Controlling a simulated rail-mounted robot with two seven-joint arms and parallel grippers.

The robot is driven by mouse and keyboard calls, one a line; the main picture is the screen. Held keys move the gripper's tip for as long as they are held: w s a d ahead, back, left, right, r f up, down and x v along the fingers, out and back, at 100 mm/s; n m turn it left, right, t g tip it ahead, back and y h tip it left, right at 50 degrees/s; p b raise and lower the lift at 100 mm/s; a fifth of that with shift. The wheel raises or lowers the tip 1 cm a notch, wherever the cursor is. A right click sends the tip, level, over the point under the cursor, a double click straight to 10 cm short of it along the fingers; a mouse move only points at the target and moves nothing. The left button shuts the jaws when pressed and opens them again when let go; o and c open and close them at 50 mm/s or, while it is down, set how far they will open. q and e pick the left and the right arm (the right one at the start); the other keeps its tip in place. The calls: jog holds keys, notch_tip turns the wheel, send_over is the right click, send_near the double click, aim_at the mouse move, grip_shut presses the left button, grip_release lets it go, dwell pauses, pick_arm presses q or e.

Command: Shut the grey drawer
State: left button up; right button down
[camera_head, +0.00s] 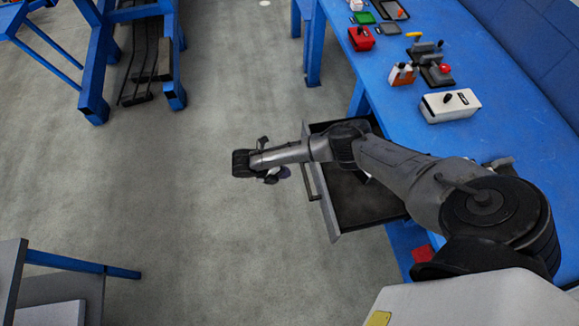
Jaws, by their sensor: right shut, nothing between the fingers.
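The grey drawer (370,208) is pulled out from under the blue workbench, and its dark, empty-looking inside shows. Its front panel, with a bar handle (309,182), faces left. My right arm reaches across above the drawer and hides part of its far end. My right gripper (276,176) is past the front panel, on the left, outside the drawer. It points down, is small and partly hidden by my wrist, and is shut and empty. It appears apart from the handle, though the depth between them is hard to judge. My left gripper is not in view.
The blue workbench (510,140) runs along the right, with a white box (449,105), a red box (361,38) and several small switches on top. A blue rack (98,60) stands at the upper left, and grey furniture (50,290) at the lower left. The floor between is clear.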

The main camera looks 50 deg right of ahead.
aim_at(318, 176)
jog(key=x, duration=0.6)
jog(key=s+r+x, duration=0.1)
jog(key=x, duration=0.2)
jog(key=shift+s+d+f+b, duration=0.1)
jog(key=shift+d+f+b, duration=0.05)
jog(key=shift+d+b, duration=0.3)
jog(key=shift+s+d, duration=0.6)
jog(key=shift+d, duration=0.15)
jog(key=shift+s+d, duration=0.1)
